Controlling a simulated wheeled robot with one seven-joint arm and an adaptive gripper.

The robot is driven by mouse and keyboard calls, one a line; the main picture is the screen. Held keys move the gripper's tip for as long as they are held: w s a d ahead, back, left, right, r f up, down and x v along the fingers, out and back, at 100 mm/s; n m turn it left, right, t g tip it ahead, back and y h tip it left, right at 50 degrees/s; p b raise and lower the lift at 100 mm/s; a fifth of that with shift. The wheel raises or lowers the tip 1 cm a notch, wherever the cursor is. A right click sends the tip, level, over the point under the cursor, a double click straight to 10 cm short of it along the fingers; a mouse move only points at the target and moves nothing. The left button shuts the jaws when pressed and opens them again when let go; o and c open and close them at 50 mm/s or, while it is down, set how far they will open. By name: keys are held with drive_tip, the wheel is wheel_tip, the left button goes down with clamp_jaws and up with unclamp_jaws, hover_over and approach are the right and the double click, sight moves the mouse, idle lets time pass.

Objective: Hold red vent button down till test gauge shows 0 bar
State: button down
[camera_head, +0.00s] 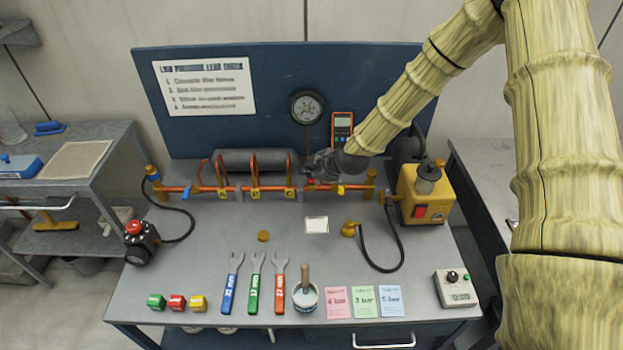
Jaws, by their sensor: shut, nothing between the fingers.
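My gripper (311,170) is shut and empty. Its dark fingertips are at the orange pipe manifold (210,189), right of the label C. A small red part (311,182), probably the red vent button, shows just under the fingertips. I cannot tell whether they touch it or press it down. The round test gauge (307,107) hangs on the blue back panel, above the gripper. Its dial faces me, but its needle and numbers are too small to read.
An orange meter (342,125) hangs beside the gauge. A yellow pump unit (422,194) stands right of the manifold. A black device with a red top (139,240) stands at left. Wrenches, coloured blocks and cards lie along the front. The mid-bench is partly clear.

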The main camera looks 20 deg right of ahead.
sight(309, 181)
drive_tip(key=shift+r, duration=0.2)
drive_tip(key=shift+r+p, duration=1.3)
drive_tip(key=shift+r, duration=1.25)
idle(1.5)
